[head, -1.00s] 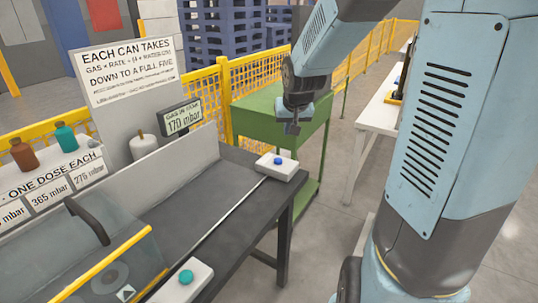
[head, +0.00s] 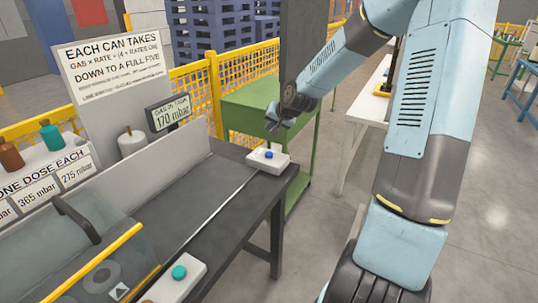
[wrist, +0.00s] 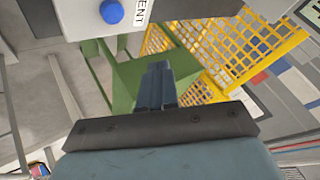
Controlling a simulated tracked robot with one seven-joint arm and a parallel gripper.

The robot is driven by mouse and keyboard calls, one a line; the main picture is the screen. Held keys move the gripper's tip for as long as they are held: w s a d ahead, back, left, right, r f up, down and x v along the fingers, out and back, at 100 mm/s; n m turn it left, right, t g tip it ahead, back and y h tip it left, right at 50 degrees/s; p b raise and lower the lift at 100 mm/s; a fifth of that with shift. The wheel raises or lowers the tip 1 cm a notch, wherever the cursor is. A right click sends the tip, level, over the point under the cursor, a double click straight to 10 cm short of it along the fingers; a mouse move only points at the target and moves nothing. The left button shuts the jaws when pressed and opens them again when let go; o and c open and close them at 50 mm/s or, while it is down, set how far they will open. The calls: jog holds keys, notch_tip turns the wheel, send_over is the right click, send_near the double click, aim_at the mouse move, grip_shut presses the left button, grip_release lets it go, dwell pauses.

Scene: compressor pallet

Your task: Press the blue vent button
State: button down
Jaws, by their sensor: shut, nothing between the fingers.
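The blue vent button (head: 269,155) sits on a white box (head: 281,165) at the far right corner of the dark bench. In the wrist view the blue button (wrist: 111,12) shows at the top edge, with part of a label reading "ENT" beside it. My gripper (head: 272,126) is just above and behind the button in the head view, apart from it. Its fingers (wrist: 157,72) are shut together and empty in the wrist view. The exact gap to the button is hard to judge.
A teal button (head: 179,272) sits on another white box at the bench's near edge. A display (head: 169,113) reads 170 mbar. A green cart (head: 265,105) and yellow mesh fence (head: 195,80) stand behind. A clear-lidded case (head: 75,255) is at lower left.

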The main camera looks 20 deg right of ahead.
aim_at(271, 154)
jog(key=shift+w+d+f+m, duration=0.1)
jog(key=shift+w+d+m, duration=0.15)
jog(key=shift+w, duration=0.2)
jog(key=shift+a+f, duration=0.1)
jog(key=shift+f, duration=0.05)
jog(key=shift+f, duration=4.25)
jog(key=shift+f, duration=0.15)
jog(key=shift+f, duration=0.2)
jog(key=shift+f, duration=0.6)
jog(key=shift+r, duration=1.05)
jog(key=shift+r, duration=0.1)
